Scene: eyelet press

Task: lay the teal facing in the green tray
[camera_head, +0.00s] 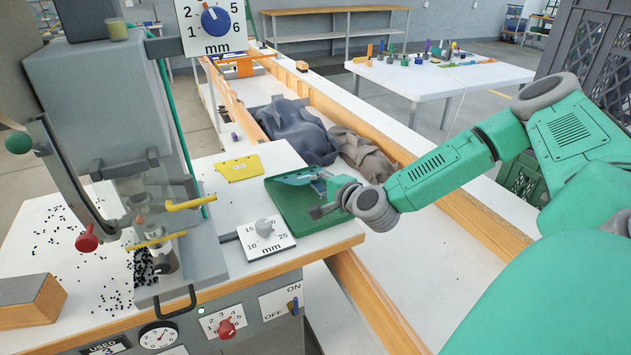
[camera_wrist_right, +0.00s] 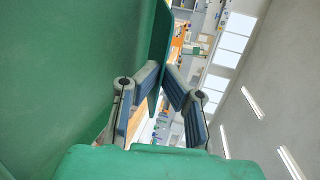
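The green tray (camera_head: 290,222) lies on the white bench top, right of the press. The teal facing (camera_head: 290,178) is a thin sheet over the far part of the tray, partly hidden by my right gripper (camera_head: 322,194). I cannot tell whether it touches the tray floor. In the right wrist view the facing (camera_wrist_right: 160,45) shows nearly edge-on between the converging fingers of the right gripper (camera_wrist_right: 163,72), which looks shut on it. A large green surface, apparently the tray (camera_wrist_right: 65,75), fills the left of that view. My left gripper is not in view.
The eyelet press (camera_head: 110,100) stands at left with a red-knobbed lever. A yellow plate (camera_head: 240,168) lies behind the tray, and a dial plate (camera_head: 265,236) sits at its left front. Grey cloths (camera_head: 295,130) lie in the wood-edged trough beyond. Small dark eyelets are scattered around the press.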

